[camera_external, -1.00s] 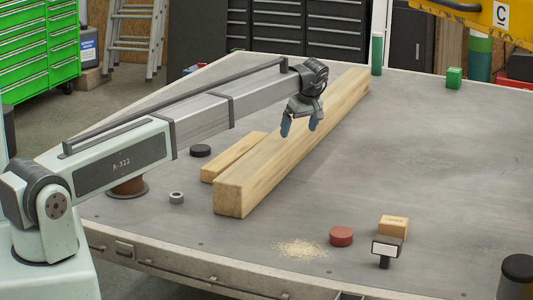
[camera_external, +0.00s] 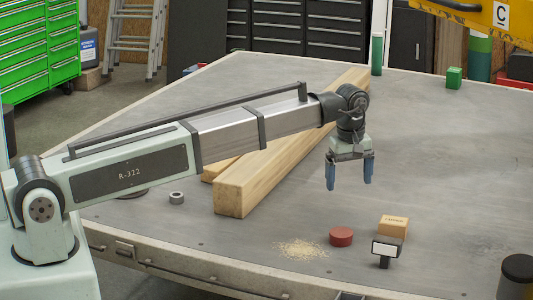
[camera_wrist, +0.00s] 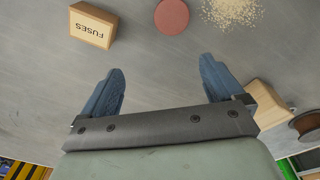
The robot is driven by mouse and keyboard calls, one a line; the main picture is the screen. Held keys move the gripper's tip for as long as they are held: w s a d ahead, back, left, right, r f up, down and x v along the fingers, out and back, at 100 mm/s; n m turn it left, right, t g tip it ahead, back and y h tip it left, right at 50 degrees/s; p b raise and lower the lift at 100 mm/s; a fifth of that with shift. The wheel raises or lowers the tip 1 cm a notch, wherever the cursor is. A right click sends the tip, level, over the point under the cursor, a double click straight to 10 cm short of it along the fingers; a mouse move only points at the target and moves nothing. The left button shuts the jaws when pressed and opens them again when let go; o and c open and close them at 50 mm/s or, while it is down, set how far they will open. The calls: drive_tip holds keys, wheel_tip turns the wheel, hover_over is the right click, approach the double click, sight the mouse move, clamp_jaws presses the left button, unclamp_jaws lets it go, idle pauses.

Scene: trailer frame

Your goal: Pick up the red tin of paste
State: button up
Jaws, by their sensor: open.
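The red tin (camera_external: 341,236) is a short round tin lying flat on the grey trailer bed. It also shows at the top of the wrist view (camera_wrist: 172,16), ahead of and between my fingers. My gripper (camera_external: 349,187) is open and empty, pointing down above the bed, higher than the tin and behind it in the external view. Its two blue fingers also show in the wrist view (camera_wrist: 163,88), spread wide and apart from the tin. No label can be read on the tin.
A box marked FUSES (camera_wrist: 92,25) and a small black stand with a white card (camera_external: 385,250) are close to the tin's right in the external view. Sawdust (camera_external: 300,249) lies to its left. A long timber beam (camera_external: 262,172) lies farther left.

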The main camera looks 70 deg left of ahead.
sight(341, 231)
drive_tip(key=shift+n+g+h, duration=0.3)
drive_tip(key=shift+n+h, duration=0.1)
drive_tip(key=shift+n, duration=0.1)
drive_tip(key=shift+s+d+f, duration=0.2)
drive_tip(key=shift+s+f, duration=0.15)
drive_tip(key=shift+f, duration=2)
drive_tip(key=shift+s+d+f, duration=0.25)
drive_tip(key=shift+s+f, duration=0.1)
drive_tip(key=shift+f, duration=1.95)
drive_tip(key=shift+s+d+f, duration=0.2)
drive_tip(key=shift+s+f, duration=0.15)
drive_tip(key=shift+f, duration=2)
drive_tip(key=shift+c, duration=0.2)
drive_tip(key=c, duration=1.1)
drive_tip(key=shift+c, duration=0.2)
